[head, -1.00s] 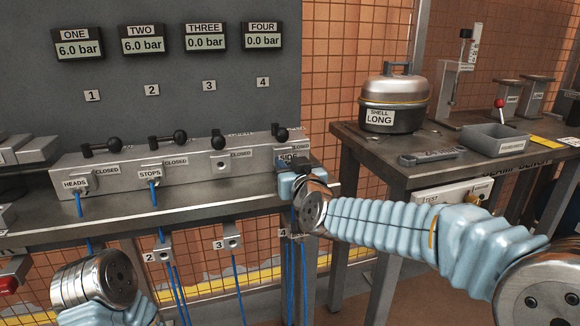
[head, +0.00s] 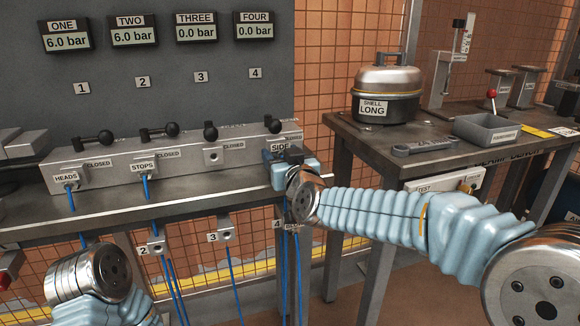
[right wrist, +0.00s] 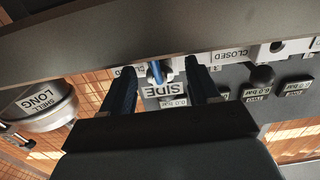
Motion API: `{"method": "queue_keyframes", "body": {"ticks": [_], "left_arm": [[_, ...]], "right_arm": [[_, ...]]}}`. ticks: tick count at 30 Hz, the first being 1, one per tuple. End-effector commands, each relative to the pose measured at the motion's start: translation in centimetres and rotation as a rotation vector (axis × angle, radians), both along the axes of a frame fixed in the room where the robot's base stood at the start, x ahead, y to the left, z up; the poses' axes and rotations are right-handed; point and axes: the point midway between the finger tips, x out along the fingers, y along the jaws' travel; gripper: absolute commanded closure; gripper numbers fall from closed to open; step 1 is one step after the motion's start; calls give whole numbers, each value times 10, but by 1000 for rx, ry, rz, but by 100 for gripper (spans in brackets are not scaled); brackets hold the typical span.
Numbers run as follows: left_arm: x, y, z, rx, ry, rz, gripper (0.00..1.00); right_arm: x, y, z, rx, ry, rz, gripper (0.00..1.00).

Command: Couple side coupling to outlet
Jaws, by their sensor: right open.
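The side coupling (head: 279,148), tagged SIDE, is at the fourth outlet, at the right end of the grey manifold (head: 120,168). Its tag and blue hose also show in the right wrist view (right wrist: 163,90). My right gripper (head: 283,160) is at this outlet. In the right wrist view its two dark blue fingers (right wrist: 165,72) stand apart, one on each side of the coupling, with gaps visible. Whether the coupling is fully seated is hidden. My left arm shows at the lower left, but its gripper fingers are out of view.
HEADS (head: 66,178) and STOPS (head: 143,167) couplings sit at outlets one and two; outlet three (head: 212,156) is bare. Gauge four (head: 255,31) reads 0.0 bar. A bench (head: 400,140) with the SHELL LONG pot (head: 386,95) stands at right.

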Motion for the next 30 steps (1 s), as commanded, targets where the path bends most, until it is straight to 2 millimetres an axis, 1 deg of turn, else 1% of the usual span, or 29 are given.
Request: {"method": "queue_keyframes", "body": {"ticks": [5,9,12,15,18,21,30], "left_arm": [[0,1,-3,1,-1,2,57],[1,1,-3,2,-1,2,57],[1,1,-1,1,-1,2,57],[0,1,0,1,0,1,57],[0,0,0,1,0,1,57],[0,0,0,0,0,0,57],[0,0,0,0,0,0,57]], "right_arm": [[-36,-11,1,3,-1,2,40],[-70,-23,1,3,-1,2,40],[-91,-29,1,3,-1,2,40],[-107,-35,1,3,-1,0,40],[-118,-38,1,2,-2,1,40],[-123,-40,0,0,0,0,40],[-124,-40,0,0,-1,0,40]]}}
